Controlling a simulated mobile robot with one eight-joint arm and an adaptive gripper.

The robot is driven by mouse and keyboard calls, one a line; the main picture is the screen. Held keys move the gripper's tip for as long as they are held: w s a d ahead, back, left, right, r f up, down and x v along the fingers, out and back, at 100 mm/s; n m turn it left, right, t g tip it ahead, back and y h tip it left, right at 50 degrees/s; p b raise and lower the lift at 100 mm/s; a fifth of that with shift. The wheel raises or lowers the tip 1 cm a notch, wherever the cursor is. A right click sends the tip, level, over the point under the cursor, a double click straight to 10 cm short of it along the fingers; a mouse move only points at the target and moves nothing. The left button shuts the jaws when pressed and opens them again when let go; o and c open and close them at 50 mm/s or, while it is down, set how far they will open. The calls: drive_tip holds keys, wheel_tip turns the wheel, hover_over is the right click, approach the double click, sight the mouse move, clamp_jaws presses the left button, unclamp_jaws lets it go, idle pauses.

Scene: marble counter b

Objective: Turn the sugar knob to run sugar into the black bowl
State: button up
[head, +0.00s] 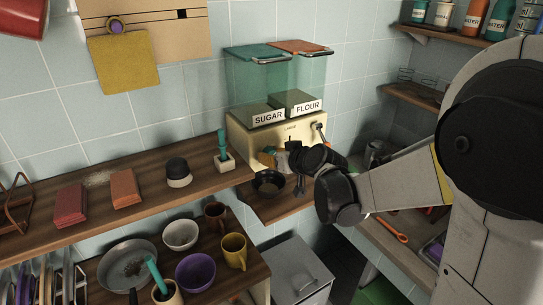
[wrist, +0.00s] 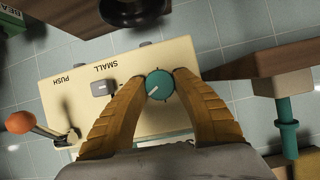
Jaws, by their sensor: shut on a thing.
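The dispenser (head: 249,131) is a cream box with clear SUGAR and FLOUR hoppers on top. In the wrist view, a round teal knob (wrist: 159,85) with a white pointer mark sits on its cream front. My gripper (wrist: 160,82) has its yellow fingers closed on the knob from both sides. In the head view, my gripper (head: 271,157) is at the dispenser's front and hides most of the knob. The black bowl (head: 268,183) stands on the wooden shelf below the front; its dark round shape (wrist: 130,12) is cut off at the wrist view's top. Its contents cannot be made out.
A teal-handled tool in a white block (head: 223,158) stands close left of the dispenser. Several bowls and mugs fill the lower left shelf.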

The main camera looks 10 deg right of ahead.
drive_tip(key=o, duration=1.2)
drive_tip(key=shift+f, duration=0.1)
drive_tip(key=v, duration=1.2)
drive_tip(key=s+f+m+g+h+b, duration=0.1)
drive_tip(key=s+f, duration=0.4)
drive_tip(key=s, duration=0.5)
drive_tip(key=s+f+m+g+h+b, duration=0.1)
drive_tip(key=s+f+g+h+b, duration=0.1)
drive_tip(key=s, duration=0.9)
wheel_tip(320, 180, down, 3)
drive_tip(key=shift+f+m+g+h+b, duration=0.15)
drive_tip(key=shift+m+g+h+b, duration=0.2)
drive_tip(key=shift+g+b, duration=0.6)
